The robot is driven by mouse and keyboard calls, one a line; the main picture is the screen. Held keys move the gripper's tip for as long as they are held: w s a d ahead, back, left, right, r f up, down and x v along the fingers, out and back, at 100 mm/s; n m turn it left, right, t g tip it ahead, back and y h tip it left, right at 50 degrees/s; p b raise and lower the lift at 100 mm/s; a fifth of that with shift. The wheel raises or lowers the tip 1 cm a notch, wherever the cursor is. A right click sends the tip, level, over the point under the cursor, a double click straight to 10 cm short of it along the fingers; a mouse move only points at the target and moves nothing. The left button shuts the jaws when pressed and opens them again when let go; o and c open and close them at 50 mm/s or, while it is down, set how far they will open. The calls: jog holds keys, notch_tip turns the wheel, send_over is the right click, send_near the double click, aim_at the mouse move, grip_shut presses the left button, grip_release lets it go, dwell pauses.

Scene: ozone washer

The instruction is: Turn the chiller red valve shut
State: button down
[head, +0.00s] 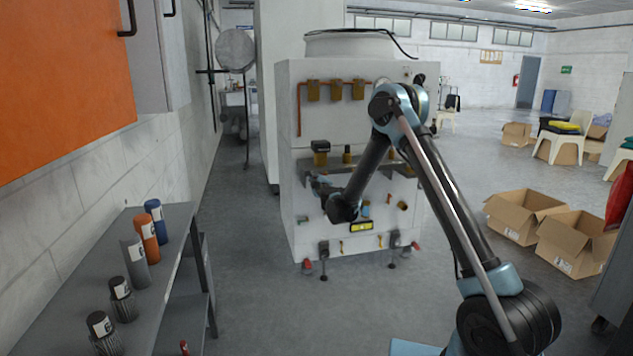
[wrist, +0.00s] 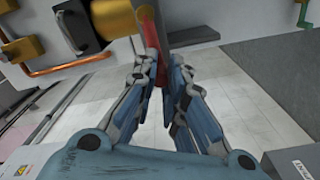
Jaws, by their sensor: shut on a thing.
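The chiller (head: 345,85) is a pale cabinet with valves and pipes on its front. In the wrist view, the red valve's handle (wrist: 147,30) runs down between the fingers of my gripper (wrist: 158,68). The fingers are closed in on it from both sides, and they hide part of it. In the head view, my gripper (head: 322,188) is at the left part of the chiller front, just below a grey ledge. The red handle it holds cannot be made out there.
A brass fitting (wrist: 115,18) and a copper pipe (wrist: 75,66) are close to my gripper. A shelf (head: 95,265) with several bottles stands at the left. Open cardboard boxes (head: 525,212) lie at the right. The floor left of the chiller is clear.

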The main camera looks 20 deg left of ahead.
jog(key=shift+w+f, duration=0.1)
jog(key=shift+w, duration=0.05)
jog(key=w+d+f+n, duration=0.3)
jog(key=d+f+n, duration=0.2)
jog(key=n, duration=1.3)
jog(key=shift+w+d+f, duration=0.15)
jog(key=shift+w+f, duration=0.05)
jog(key=shift+f, duration=0.15)
jog(key=c, duration=1.6)
grip_release()
jog(key=shift+s, duration=0.2)
